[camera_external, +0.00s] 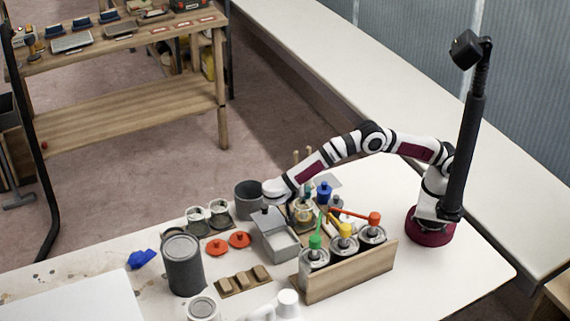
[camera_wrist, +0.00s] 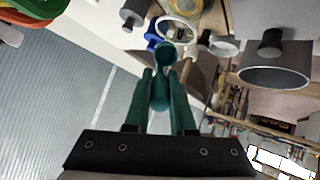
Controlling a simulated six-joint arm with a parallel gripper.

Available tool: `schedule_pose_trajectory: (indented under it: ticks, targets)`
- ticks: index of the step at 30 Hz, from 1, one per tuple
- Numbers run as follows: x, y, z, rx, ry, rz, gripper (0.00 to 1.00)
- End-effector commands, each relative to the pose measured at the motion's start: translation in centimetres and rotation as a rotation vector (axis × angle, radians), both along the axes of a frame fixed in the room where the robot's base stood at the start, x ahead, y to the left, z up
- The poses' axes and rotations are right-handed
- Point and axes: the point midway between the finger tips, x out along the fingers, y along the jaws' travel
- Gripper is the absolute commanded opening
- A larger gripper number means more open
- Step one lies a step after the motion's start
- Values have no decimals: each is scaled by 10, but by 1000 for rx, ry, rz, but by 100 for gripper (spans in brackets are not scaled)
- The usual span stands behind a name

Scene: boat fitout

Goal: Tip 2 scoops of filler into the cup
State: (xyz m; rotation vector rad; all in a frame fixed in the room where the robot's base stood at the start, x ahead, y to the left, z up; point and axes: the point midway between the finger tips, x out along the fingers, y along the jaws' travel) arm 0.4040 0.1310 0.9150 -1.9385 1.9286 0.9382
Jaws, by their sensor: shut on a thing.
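In the wrist view my gripper (camera_wrist: 160,75) has teal fingers closed on a slim teal thing with a round end, which looks like the scoop (camera_wrist: 165,53). Whether the scoop holds filler cannot be told. In the external view my gripper (camera_external: 267,206) is small and partly hidden, at the arm's end above the back of an open grey box (camera_external: 265,242) with pale filler (camera_external: 283,243) inside. A dark grey open pot (camera_external: 247,201), possibly the cup, stands just behind and left of my gripper. A grey open vessel (camera_wrist: 275,77) shows in the wrist view.
A wooden rack (camera_external: 350,270) with several cans and colored brushes stands right of the box. Two glass jars (camera_external: 208,217), red lids (camera_external: 228,244), a tall grey can (camera_external: 184,265) and a wooden block tray (camera_external: 243,282) crowd the left. The bench's right front is clear.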

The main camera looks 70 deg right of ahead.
Motion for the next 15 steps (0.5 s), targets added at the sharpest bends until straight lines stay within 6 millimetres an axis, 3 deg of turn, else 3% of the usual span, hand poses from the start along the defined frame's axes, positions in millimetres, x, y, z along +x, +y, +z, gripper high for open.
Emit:
schedule_pose_trajectory:
  ticks: [4, 8, 15]
  targets:
    - [0, -4, 2, 20, -4, 2, 0]
    - [-2, -21, 7, 141, -31, 13, 0]
    - [-15, -50, 21, 597, -112, 67, 0]
